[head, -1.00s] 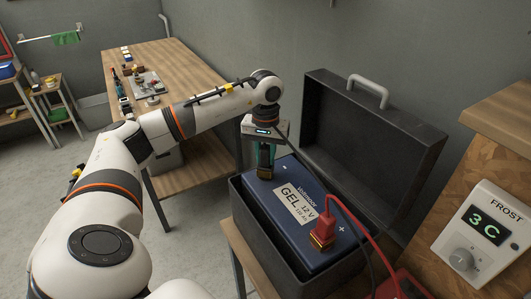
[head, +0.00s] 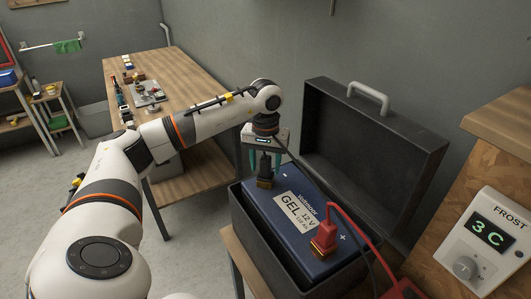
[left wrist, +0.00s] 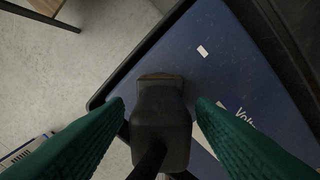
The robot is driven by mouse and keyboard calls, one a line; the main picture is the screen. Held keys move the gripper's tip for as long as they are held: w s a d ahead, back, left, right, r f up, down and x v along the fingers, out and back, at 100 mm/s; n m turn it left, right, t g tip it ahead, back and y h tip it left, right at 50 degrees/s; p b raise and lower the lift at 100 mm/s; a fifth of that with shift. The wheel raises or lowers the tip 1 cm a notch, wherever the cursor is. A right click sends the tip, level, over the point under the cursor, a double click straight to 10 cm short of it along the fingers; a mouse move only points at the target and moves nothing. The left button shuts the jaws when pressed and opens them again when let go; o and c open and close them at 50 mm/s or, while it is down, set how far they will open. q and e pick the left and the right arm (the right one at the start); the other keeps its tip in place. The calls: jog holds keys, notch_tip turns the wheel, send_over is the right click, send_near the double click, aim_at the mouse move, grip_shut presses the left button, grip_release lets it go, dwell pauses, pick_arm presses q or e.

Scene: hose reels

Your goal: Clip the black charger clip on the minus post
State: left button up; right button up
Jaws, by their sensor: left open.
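The black charger clip (head: 264,172) stands upright at the far left corner of the blue battery (head: 318,258), by the minus mark. In the left wrist view the clip (left wrist: 160,122) sits between my fingers with a gap on each side. My left gripper (head: 265,164) is open around it, pointing down; its green fingers also show in the left wrist view (left wrist: 160,104). The minus post is hidden under the clip. The red clip (head: 325,238) sits at the plus mark. My right gripper is not in view.
The battery sits in a black case (head: 247,235) whose raised lid (head: 370,135) stands close behind my gripper. Red and black cables run at the right. A thermostat (head: 488,240) is at the right. A long workbench (head: 172,75) stands behind at the left.

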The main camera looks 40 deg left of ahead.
pick_arm(q)
notch_tip(320, 180, up, 10)
jog(key=shift+r+b, duration=0.1)
jog(key=shift+b, duration=0.45)
jog(key=shift+r, duration=0.75)
jog(key=shift+r+p, duration=0.1)
jog(key=shift+p, duration=0.2)
